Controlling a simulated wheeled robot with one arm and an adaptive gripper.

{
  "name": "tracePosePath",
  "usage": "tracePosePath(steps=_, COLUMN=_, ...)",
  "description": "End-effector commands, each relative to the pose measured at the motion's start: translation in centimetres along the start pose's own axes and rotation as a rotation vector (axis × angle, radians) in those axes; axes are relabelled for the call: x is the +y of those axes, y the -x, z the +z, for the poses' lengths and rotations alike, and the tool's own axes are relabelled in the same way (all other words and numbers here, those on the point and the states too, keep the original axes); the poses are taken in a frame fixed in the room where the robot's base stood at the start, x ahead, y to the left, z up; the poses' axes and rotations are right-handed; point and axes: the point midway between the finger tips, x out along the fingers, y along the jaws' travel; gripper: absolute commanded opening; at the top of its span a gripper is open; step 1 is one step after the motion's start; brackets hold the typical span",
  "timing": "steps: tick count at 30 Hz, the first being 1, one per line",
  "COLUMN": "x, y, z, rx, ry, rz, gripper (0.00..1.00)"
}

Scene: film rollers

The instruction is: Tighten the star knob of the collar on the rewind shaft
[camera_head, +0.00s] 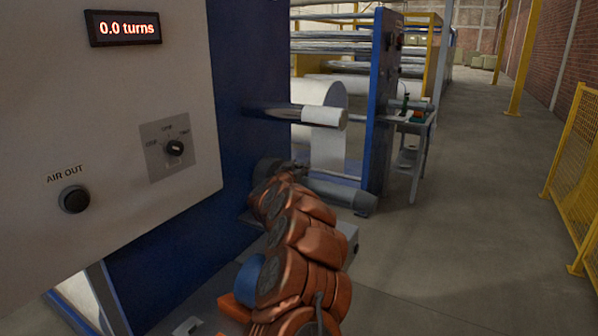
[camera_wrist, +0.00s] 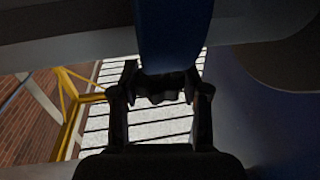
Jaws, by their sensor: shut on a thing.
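In the wrist view, my gripper (camera_wrist: 163,92) has its two dark fingers on either side of a dark lobed knob (camera_wrist: 165,84), which looks like the star knob, and is shut on it. The knob sits at the lower end of a dark blue part (camera_wrist: 174,38), perhaps the collar; the view is too dim to be sure. In the head view, my copper-coloured arm reaches to the lower grey shaft (camera_head: 338,192) beside the blue machine frame. My arm hides the knob and collar there. An upper steel shaft (camera_head: 275,111) carries a white sleeve (camera_head: 319,116) at its end.
The floor at right is clear up to a yellow fence (camera_head: 578,170).

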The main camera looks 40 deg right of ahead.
Motion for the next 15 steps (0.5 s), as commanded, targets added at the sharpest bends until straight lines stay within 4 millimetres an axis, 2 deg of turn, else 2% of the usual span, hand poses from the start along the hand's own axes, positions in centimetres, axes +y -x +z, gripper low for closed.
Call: tracePosePath(steps=15, x=0.16, y=-0.02, z=0.44, rx=0.003, ry=-0.011, rz=-0.212, gripper=0.11)
